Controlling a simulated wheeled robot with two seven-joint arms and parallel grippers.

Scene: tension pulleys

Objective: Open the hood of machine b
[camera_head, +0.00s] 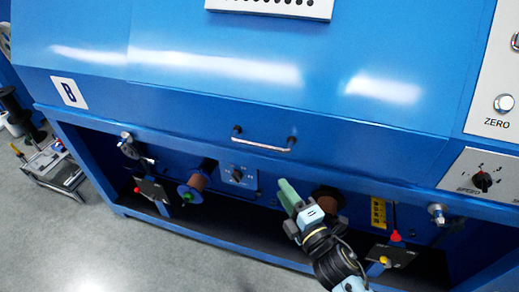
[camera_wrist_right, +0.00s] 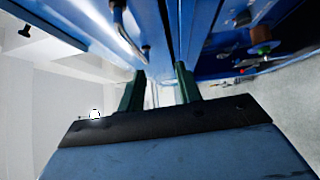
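Machine B's blue hood (camera_head: 200,75) is closed, with a white "B" label (camera_head: 69,92) at its left. A metal bar handle (camera_head: 262,146) sits near the hood's lower edge. My right gripper (camera_head: 287,190) is just below and slightly right of the handle, apart from it. In the right wrist view, the two dark green fingers (camera_wrist_right: 160,74) stand apart with nothing between them. The handle (camera_wrist_right: 127,32) shows there ahead and to the left of the fingers. My left gripper is out of view.
Below the hood, an open bay holds spools (camera_head: 194,184), a small control plate (camera_head: 239,177) and several knobs. A control panel with a speed knob (camera_head: 482,180) is at the right. A cart (camera_head: 55,165) stands on the grey floor at the left.

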